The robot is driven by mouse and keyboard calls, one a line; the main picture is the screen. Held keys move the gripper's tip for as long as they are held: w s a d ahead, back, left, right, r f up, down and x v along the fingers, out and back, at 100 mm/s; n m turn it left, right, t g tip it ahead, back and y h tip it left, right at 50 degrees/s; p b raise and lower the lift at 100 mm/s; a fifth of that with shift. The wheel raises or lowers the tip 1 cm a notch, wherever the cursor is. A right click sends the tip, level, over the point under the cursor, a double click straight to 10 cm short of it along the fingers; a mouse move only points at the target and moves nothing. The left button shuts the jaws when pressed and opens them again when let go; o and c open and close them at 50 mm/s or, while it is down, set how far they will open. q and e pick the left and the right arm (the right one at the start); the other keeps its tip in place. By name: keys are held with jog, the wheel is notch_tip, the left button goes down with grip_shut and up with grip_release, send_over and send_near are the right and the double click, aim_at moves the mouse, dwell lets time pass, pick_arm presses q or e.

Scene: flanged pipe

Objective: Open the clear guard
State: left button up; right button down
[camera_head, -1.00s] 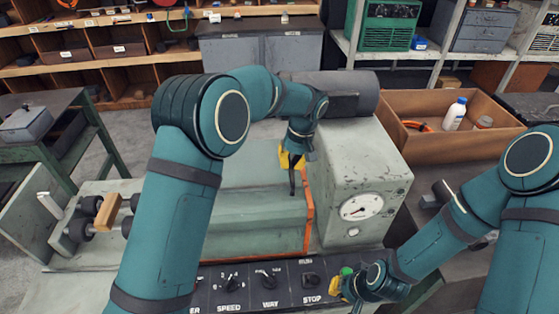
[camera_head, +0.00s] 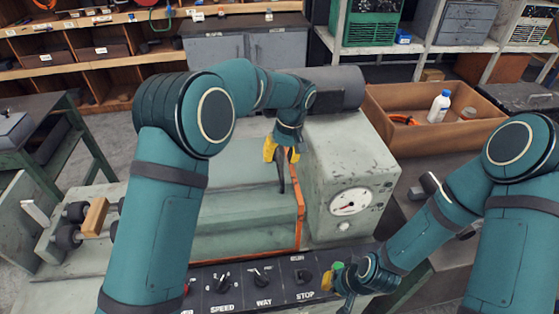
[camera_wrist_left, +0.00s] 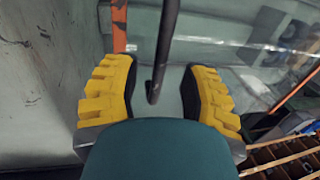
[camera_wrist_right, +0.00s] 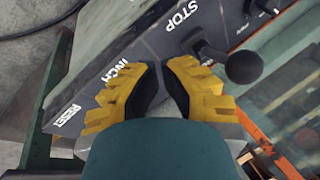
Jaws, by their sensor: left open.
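The clear guard (camera_wrist_left: 225,62) is a see-through cover with an orange edge strip (camera_head: 299,205), over the pale green machine bed; it appears down. A dark bar handle (camera_wrist_left: 166,45) stands at its orange edge; it shows in the head view (camera_head: 281,172) too. My left gripper (camera_head: 281,152) is above the handle. In the left wrist view my left gripper (camera_wrist_left: 159,92) is open, with the bar's end between its fingers and gaps on both sides. My right gripper (camera_head: 346,276) is at the control panel's right end. In the right wrist view my right gripper (camera_wrist_right: 161,68) has its fingertips nearly together, with nothing visible between.
The control panel (camera_head: 240,290) has several knobs, and a black ball lever (camera_wrist_right: 243,67) stands near STOP. The grey housing with a gauge (camera_head: 350,202) is right of the guard. A brown box (camera_head: 400,105) with bottles stands behind right.

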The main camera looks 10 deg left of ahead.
pick_arm(q)
notch_tip(320, 180, up, 10)
jog(key=d, duration=0.2)
jog(key=shift+w, duration=0.2)
jog(key=shift+s+f, duration=0.1)
pick_arm(e)
jog(key=shift+s, duration=0.15)
